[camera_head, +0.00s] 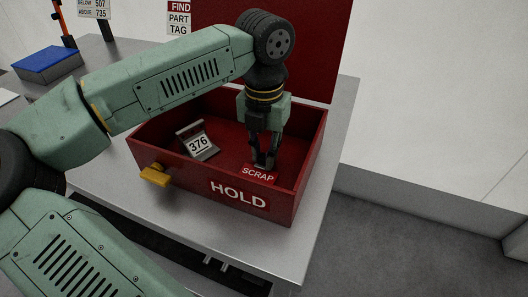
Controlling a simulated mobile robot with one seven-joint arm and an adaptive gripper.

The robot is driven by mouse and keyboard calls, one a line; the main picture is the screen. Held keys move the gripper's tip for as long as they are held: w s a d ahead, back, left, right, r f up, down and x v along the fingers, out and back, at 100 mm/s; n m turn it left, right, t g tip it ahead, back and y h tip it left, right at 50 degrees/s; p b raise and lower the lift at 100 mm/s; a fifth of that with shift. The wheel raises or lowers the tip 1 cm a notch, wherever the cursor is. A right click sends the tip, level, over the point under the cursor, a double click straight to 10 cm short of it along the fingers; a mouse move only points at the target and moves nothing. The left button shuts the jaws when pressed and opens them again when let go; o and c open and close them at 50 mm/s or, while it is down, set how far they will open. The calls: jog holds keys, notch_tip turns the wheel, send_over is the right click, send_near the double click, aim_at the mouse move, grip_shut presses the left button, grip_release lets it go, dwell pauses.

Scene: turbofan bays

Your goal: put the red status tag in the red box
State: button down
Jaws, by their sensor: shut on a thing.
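The red status tag (258,175), lettered SCRAP, shows below my gripper in the head view. My gripper (265,160) points down and is shut on the red tag. The tag and my fingertips are within the outline of the red box, near its front right inside. I cannot tell whether the tag touches the box floor. The red box (238,196) is open at the top, is lettered HOLD on its front wall and stands on a grey metal table. The fingertips are partly hidden by dark finger links.
A silver tag stand marked 376 (198,142) lies tilted in the left of the box. A yellow block (155,175) juts from the front left corner. A tall red panel (318,50) rises behind the box.

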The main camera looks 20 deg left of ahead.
aim_at(264, 156)
jog(key=shift+f, duration=0.2)
jog(key=c, duration=1.5)
grip_release()
jog(key=shift+r, duration=0.1)
notch_tip(264, 156, up, 12)
jog(key=p, duration=0.6)
jog(key=shift+r+p, duration=0.1)
jog(key=shift+p, duration=0.3)
